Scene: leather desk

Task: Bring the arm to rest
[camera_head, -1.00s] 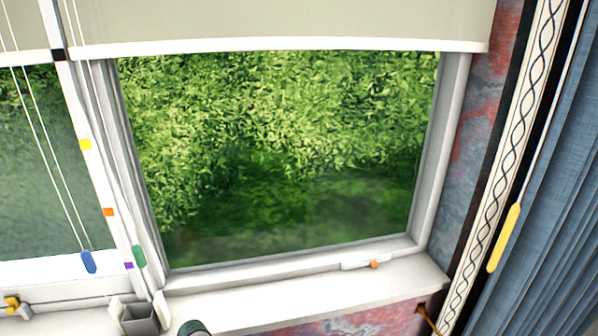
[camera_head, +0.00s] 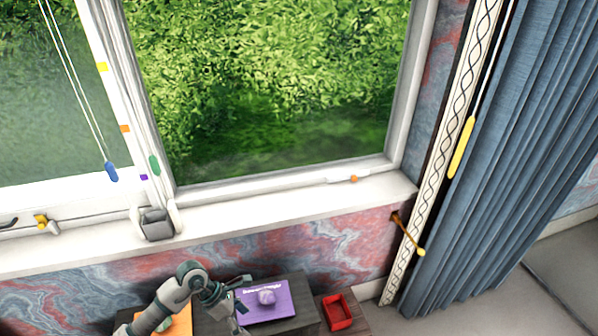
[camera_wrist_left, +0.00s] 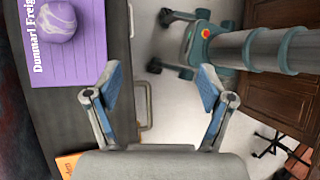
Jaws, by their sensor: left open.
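My left arm reaches in from the bottom left of the head view. Its left gripper (camera_head: 243,297) is by the left edge of a purple sheet on the dark desk (camera_head: 298,283). In the wrist view the left gripper (camera_wrist_left: 160,82) has its two blue-padded fingers wide apart, with nothing between them. Beyond the gap are the pale floor and a brass-coloured handle at the desk's side. My right gripper is in neither view.
A purple ball (camera_head: 266,297) rests on the purple sheet (camera_head: 283,308); both show in the wrist view. An orange sheet (camera_head: 180,325) lies to the left. A red tray (camera_head: 337,311) is at the right. Window sill (camera_head: 290,208) and blue curtain (camera_head: 490,150) lie beyond.

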